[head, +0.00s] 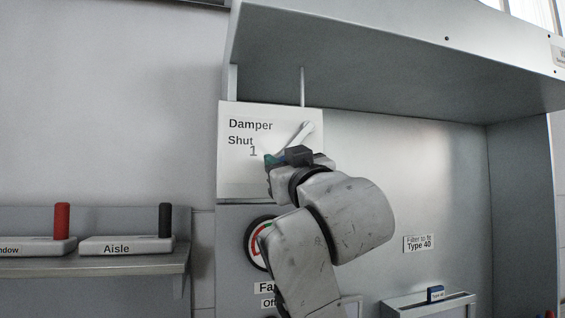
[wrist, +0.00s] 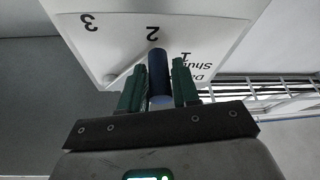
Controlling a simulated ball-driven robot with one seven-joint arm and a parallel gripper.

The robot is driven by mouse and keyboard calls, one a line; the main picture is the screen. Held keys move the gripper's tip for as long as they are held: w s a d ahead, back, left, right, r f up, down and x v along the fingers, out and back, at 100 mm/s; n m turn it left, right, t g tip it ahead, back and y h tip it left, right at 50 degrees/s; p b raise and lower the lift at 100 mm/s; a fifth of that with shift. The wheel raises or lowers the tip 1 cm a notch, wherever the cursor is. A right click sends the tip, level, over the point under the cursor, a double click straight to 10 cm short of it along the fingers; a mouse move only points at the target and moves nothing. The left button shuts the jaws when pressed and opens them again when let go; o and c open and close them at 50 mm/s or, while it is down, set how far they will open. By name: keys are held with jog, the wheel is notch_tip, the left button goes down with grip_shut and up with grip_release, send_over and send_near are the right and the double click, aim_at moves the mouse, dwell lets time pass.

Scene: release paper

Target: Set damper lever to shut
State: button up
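The damper panel (head: 240,178) is a white plate marked Damper, Shut and 1. Its pale lever arm (head: 297,138) slants down-left from a pivot at the upper right, and my arm hides its lower end. In the wrist view, the panel (wrist: 210,30) appears upside down with 1, 2 and 3. The lever's dark blue handle (wrist: 157,72) stands out from the panel below the 2, a little left of the 1. My gripper (wrist: 159,88) has a green finger close against each side of the handle. In the head view, my gripper (head: 270,161) is partly hidden by my wrist.
A round dial (head: 256,240) sits below the panel, partly behind my arm. A left shelf (head: 95,265) carries an Aisle block (head: 125,245) with a black handle and another block with a red handle (head: 62,222). A hood (head: 380,55) overhangs above. A tray (head: 430,303) sits lower right.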

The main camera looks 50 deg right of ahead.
grip_shut()
jog(key=shift+a, duration=0.1)
dwell(0.3)
jog(key=shift+w+a+r+m+g+h+p, duration=0.4)
jog(key=shift+r+m+g+h, duration=0.7)
jog(key=shift+m, duration=1.25)
jog(key=shift+w+a+r+m+g+h+p, duration=0.25)
jog(key=shift+a+r+m+g+h+p, duration=0.4)
jog(key=shift+r+m, duration=1.3)
jog(key=shift+w+a+r+m+g+h+p, duration=0.35)
jog(key=shift+r+m+g+h+p, duration=0.5)
jog(key=shift+m, duration=1.85)
jog(key=shift+r, duration=0.15)
jog(key=shift+o, duration=2)
grip_release()
jog(key=shift+s+b, duration=0.1)
jog(key=shift+b, duration=0.2)
